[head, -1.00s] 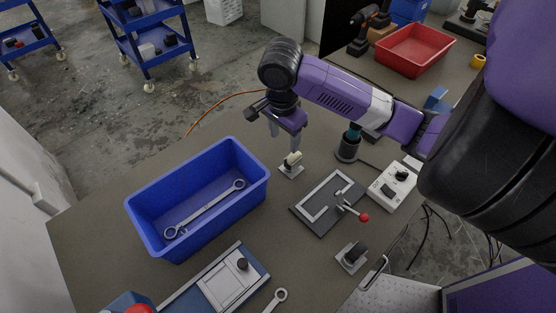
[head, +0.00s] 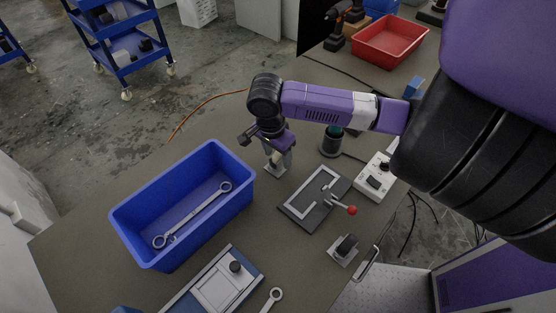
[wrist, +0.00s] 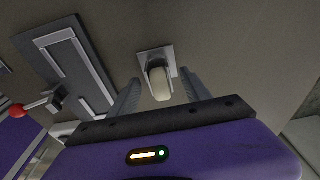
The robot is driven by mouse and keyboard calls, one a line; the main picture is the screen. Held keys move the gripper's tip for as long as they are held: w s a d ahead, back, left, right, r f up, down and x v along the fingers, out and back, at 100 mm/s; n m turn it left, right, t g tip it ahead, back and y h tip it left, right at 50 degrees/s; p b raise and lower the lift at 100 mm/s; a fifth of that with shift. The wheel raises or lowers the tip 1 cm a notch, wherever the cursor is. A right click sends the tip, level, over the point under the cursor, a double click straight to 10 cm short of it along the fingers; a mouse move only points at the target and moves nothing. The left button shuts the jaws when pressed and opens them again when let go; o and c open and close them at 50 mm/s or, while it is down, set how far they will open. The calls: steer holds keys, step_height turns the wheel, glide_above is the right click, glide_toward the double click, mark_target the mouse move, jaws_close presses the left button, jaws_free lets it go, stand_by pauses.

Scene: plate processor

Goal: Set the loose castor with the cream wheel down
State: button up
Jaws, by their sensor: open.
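The castor with the cream wheel (head: 274,159) is on the table, right of the blue bin. In the wrist view its cream wheel (wrist: 159,82) faces me, and its pale square plate (wrist: 146,54) lies against the tabletop. My gripper (head: 278,168) is low over it, pointing down. In the wrist view my gripper (wrist: 160,79) is open, one finger on each side of the wheel, with gaps visible. In the head view the fingers partly hide the castor.
A blue bin (head: 130,232) holding a wrench is at left. A dark fixture plate (head: 300,213) with a red-knobbed lever, a control box (head: 373,178) and a dark cylinder (head: 331,143) are at right. A black-wheeled castor (head: 345,247) stands near the front edge.

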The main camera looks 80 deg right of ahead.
jaws_close()
steer(key=shift+r, duration=0.1)
